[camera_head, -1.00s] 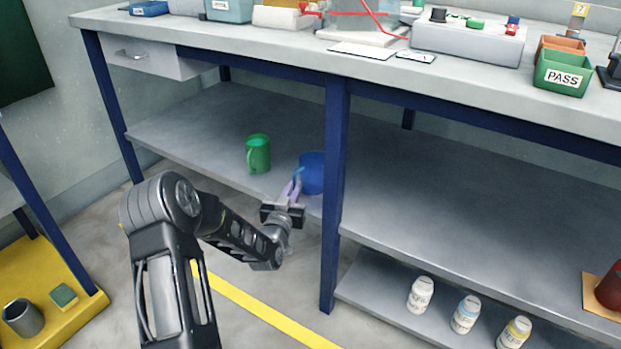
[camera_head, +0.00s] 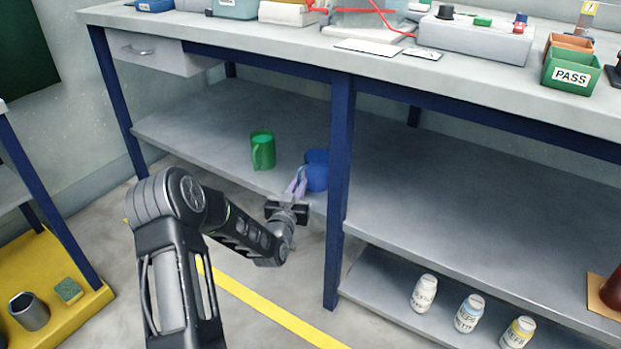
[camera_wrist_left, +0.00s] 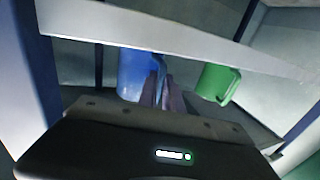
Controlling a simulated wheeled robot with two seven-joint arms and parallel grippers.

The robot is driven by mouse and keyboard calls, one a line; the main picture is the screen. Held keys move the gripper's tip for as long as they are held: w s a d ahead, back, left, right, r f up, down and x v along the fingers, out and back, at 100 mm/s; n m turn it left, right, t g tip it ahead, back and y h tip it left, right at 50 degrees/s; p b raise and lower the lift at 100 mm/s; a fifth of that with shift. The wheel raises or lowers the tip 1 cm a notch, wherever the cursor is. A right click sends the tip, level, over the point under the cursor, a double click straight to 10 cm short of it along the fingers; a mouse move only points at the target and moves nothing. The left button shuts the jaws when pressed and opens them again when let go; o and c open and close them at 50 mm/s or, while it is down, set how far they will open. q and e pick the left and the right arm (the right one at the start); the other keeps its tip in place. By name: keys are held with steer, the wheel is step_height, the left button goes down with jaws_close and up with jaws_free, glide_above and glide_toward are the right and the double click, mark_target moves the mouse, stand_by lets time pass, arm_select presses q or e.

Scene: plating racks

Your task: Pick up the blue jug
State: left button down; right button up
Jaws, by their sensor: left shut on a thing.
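The blue jug (camera_head: 317,171) stands on the middle shelf of the bench, just left of the blue post, which partly hides its right side. My left gripper (camera_head: 301,178) reaches in from the left over the shelf's front edge and is shut on the jug, at its left side where the handle is. In the left wrist view, the jug (camera_wrist_left: 134,75) is upright and the fingers (camera_wrist_left: 163,92) are together against its handle side. I cannot tell whether the jug is clear of the shelf. My right gripper is not in view.
A green mug (camera_head: 263,150) stands left of the jug on the same shelf (camera_head: 205,130). The blue post (camera_head: 340,200) is close on the jug's right, and the benchtop (camera_head: 280,48) is above. Several bottles (camera_head: 424,293) stand on the lower shelf at right.

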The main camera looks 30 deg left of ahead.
arm_select(q)
steer(key=shift+r, duration=0.15)
